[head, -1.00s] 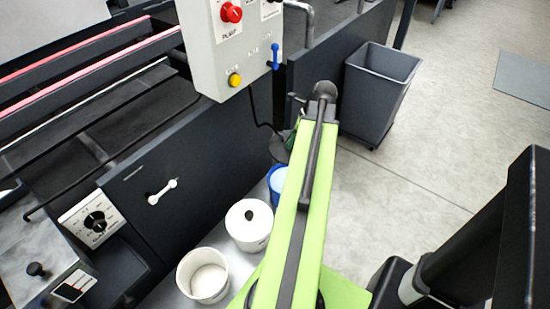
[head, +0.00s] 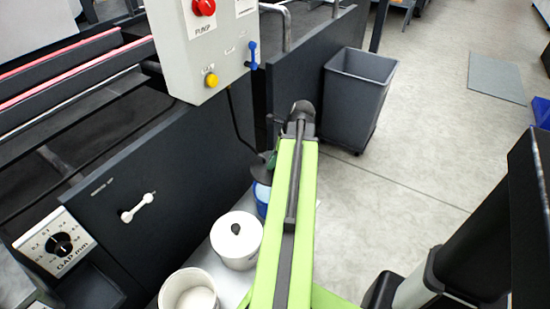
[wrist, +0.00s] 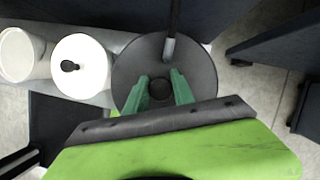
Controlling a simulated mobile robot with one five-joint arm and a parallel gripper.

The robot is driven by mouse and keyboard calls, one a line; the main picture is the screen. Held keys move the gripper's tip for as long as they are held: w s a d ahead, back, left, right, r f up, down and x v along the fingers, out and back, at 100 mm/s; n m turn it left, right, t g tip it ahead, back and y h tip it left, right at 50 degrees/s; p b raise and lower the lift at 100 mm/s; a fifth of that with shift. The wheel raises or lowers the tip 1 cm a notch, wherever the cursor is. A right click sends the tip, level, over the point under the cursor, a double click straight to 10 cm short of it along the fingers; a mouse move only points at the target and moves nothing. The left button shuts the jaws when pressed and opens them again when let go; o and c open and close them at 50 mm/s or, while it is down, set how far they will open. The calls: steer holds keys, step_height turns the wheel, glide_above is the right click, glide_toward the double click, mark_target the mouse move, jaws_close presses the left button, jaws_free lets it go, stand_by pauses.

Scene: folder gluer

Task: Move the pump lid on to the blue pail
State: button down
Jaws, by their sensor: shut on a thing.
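The pump lid (wrist: 125,75) is a dark grey disc with a central knob. In the wrist view the two green fingers of my gripper (wrist: 159,82) are shut on that knob. In the head view the lid (head: 261,169) shows as a dark shape left of my arm's far end. The blue pail (head: 262,200) is just below it, partly hidden by my arm and the lid. I cannot tell whether the lid touches the pail. The wrist view does not show the pail; the lid covers that area.
A white lidded pail (head: 238,243) with a black knob and an open white pail (head: 190,292) stand in line nearer me. A control box (head: 205,50) overhangs the machine side, with a black hose below it.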

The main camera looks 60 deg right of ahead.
step_height(320, 180, down, 11)
steer(key=b, duration=0.9)
steer(key=shift+r+b, duration=0.2)
steer(key=shift+b, duration=0.15)
steer(key=shift+r, duration=0.1)
steer(key=c, duration=1)
jaws_free()
steer(key=p+v, duration=1.6)
steer(key=v, duration=0.1)
steer(key=shift+a+r, duration=0.1)
steer(key=shift+r, duration=0.1)
steer(key=shift+s, duration=0.1)
